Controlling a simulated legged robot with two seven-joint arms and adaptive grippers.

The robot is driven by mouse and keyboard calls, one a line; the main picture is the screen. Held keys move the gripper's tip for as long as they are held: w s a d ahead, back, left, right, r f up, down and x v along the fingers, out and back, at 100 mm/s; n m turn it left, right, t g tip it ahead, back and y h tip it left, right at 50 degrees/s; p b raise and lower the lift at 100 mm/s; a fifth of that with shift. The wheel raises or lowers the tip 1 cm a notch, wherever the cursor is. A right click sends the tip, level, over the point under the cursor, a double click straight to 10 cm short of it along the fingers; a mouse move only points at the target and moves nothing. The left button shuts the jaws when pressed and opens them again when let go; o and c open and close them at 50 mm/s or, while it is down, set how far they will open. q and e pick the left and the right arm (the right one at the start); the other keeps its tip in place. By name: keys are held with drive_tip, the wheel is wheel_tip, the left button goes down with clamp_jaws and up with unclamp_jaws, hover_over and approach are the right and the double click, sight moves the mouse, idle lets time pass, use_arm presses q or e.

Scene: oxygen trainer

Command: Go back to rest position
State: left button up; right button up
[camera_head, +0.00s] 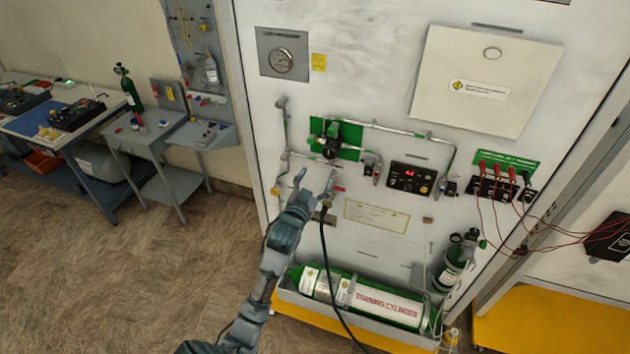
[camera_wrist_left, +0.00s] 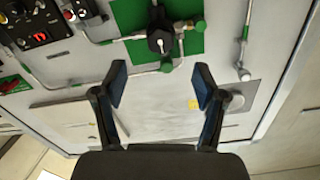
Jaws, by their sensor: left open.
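My left gripper (camera_head: 315,181) is raised in front of the white trainer panel (camera_head: 360,60), below the black valve knob on its green plate (camera_head: 349,142). Its two fingers are spread apart with nothing between them. In the left wrist view, the open fingers of my left gripper (camera_wrist_left: 160,88) point at the panel. The black knob (camera_wrist_left: 160,41) shows beyond the gap between them, apart from both fingertips. My right gripper is not in either view.
A green training cylinder (camera_head: 375,301) lies in a grey tray at the panel's foot. A black hose (camera_head: 328,265) hangs beside my left forearm. Red leads (camera_head: 520,225) run to a black box at right. A grey stand (camera_head: 155,140) and workbench are at left; open floor lies between.

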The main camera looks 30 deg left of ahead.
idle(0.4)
use_arm(q)
drive_tip(key=d+f+g+h+b, duration=0.1)
drive_tip(key=d+f+g+b, duration=0.15)
drive_tip(key=f, duration=1.65)
drive_tip(key=d+f+g+h+b, duration=0.1)
drive_tip(key=f+g, duration=0.3)
drive_tip(key=f, duration=1.5)
drive_tip(key=s+d+f+g+b, duration=0.1)
drive_tip(key=s+d+f, duration=0.1)
drive_tip(key=s+f, duration=0.45)
drive_tip(key=s+d+f+m+g+h+b, duration=0.1)
drive_tip(key=s+f, duration=0.2)
drive_tip(key=f, duration=0.7)
drive_tip(key=s+d+f+g+b, duration=0.15)
drive_tip(key=s+f, duration=0.25)
drive_tip(key=f, duration=0.4)
drive_tip(key=s+d+f+g, duration=0.2)
drive_tip(key=s+f, duration=0.5)
drive_tip(key=s, duration=0.6)
drive_tip(key=s+d+f+g+b, duration=0.1)
drive_tip(key=s+d+f+g, duration=0.1)
drive_tip(key=s+f, duration=0.5)
drive_tip(key=s+d+f+m+g+h+b, duration=0.1)
drive_tip(key=s+f, duration=0.6)
drive_tip(key=s, duration=1.1)
drive_tip(key=shift+s+d+f+g, duration=0.2)
drive_tip(key=shift+s+d+g, duration=0.15)
drive_tip(key=shift+d+g, duration=0.3)
drive_tip(key=shift+a, duration=0.1)
